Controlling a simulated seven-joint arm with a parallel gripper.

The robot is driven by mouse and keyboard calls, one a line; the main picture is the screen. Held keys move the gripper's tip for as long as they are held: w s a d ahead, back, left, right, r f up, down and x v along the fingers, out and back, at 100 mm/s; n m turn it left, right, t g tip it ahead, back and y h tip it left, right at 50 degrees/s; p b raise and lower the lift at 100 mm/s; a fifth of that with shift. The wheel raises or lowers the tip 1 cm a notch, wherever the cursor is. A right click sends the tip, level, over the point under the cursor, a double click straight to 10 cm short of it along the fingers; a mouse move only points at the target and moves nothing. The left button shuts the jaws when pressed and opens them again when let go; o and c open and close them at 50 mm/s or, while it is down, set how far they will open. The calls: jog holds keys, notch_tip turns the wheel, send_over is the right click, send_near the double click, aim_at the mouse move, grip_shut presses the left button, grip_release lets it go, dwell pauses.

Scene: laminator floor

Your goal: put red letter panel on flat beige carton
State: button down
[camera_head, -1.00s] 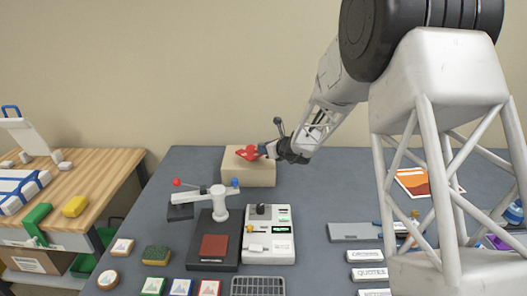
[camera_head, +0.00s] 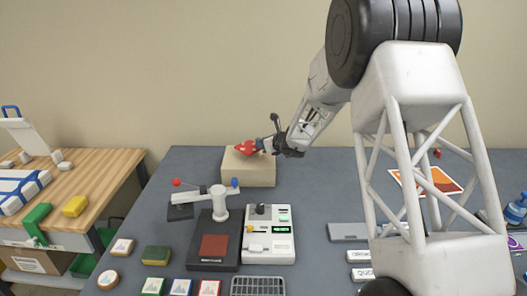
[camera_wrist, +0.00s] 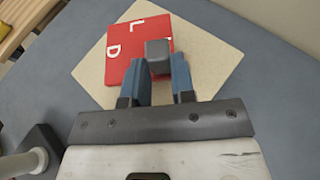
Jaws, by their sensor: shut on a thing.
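The red letter panel (camera_head: 245,148) is at the top of the flat beige carton (camera_head: 250,172), which stands at the back of the grey table. In the wrist view the panel (camera_wrist: 125,52) shows white letters, with L and D readable, and lies over the left part of the carton's pale top (camera_wrist: 210,65).
A lever press (camera_head: 215,235) and a white device (camera_head: 270,235) stand in front of the carton. Small tiles and a sponge (camera_head: 156,255) lie at the front left. An orange print (camera_head: 428,180) lies at the right. The table beside the carton is clear.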

aim_at(264, 159)
jog(key=shift+f, duration=1.6)
jog(key=shift+f, duration=0.15)
jog(key=c, duration=1)
grip_release()
jog(key=shift+o, duration=0.2)
jog(key=v, duration=1.2)
